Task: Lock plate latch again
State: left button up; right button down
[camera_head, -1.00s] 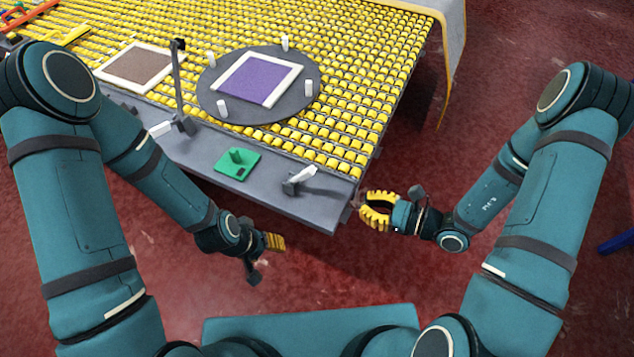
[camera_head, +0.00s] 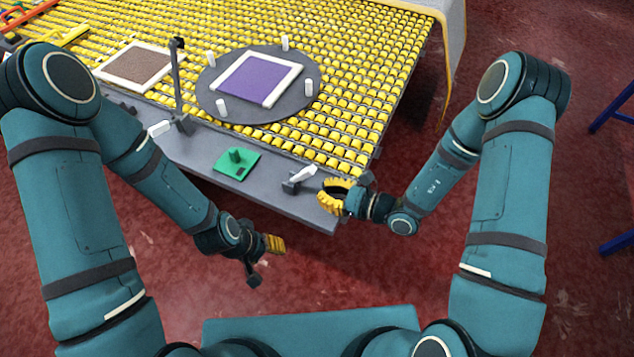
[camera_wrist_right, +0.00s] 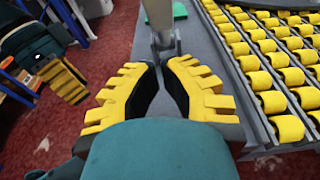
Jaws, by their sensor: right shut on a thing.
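The latch (camera_head: 303,174), a pale handle on a small grey base, sits near the front right corner of the table's grey edge. Its pale handle (camera_wrist_right: 158,12) and grey base also show at the top of the right wrist view. My right gripper (camera_head: 325,194), with yellow ribbed fingers, is at the latch's right side. In the right wrist view its fingertips (camera_wrist_right: 162,66) close in at the latch's near end; the exact contact is hard to see. The round dark plate (camera_head: 215,97) carries a purple, white-edged rug piece (camera_head: 262,79). My left gripper (camera_head: 275,243) hangs in front of the table; its opening is unclear.
The table is covered in yellow rollers (camera_head: 345,110). A green block (camera_head: 237,164) lies on the grey edge left of the latch. A dark post (camera_head: 178,85) and a second pale handle (camera_head: 160,128) stand farther left. A brown rug piece (camera_head: 140,64) lies behind.

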aim_at(304, 179)
pick_arm(q)
jog(key=shift+r, duration=0.1)
pick_arm(e)
jog(key=shift+w+a+r, duration=0.35)
jog(key=shift+a+r, duration=0.2)
jog(key=shift+w+a+r, duration=0.35)
jog(key=shift+a+r, duration=0.15)
jog(key=shift+a, duration=0.05)
pick_arm(q)
jog(key=shift+a+r, duration=0.1)
